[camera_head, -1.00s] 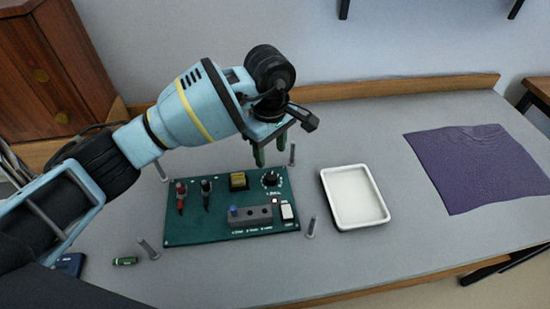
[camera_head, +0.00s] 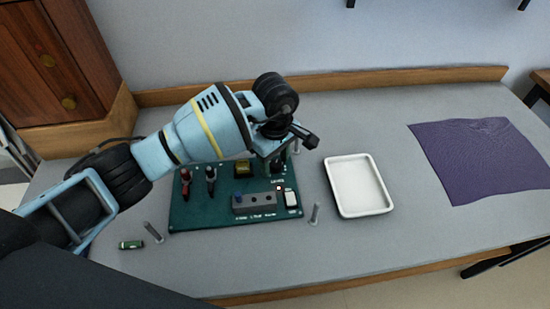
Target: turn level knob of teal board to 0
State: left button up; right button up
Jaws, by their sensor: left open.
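The teal board (camera_head: 215,213) lies on the grey table in the middle of the head view. Its level knob (camera_head: 277,172), black, is at the board's far right corner, above the printed label, and is mostly hidden by my gripper. My left gripper (camera_head: 279,160) is open and points down over the knob, its fingers at or just above it; I cannot tell whether they touch. My right gripper is not in view.
A white tray (camera_head: 328,178) is right, a purple cloth (camera_head: 480,160) farther right, a green battery (camera_head: 131,244) front left.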

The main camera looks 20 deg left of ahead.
pick_arm(q)
jog(key=shift+c, duration=0.3)
jog(key=c, duration=0.7)
jog(key=shift+c, duration=1.1)
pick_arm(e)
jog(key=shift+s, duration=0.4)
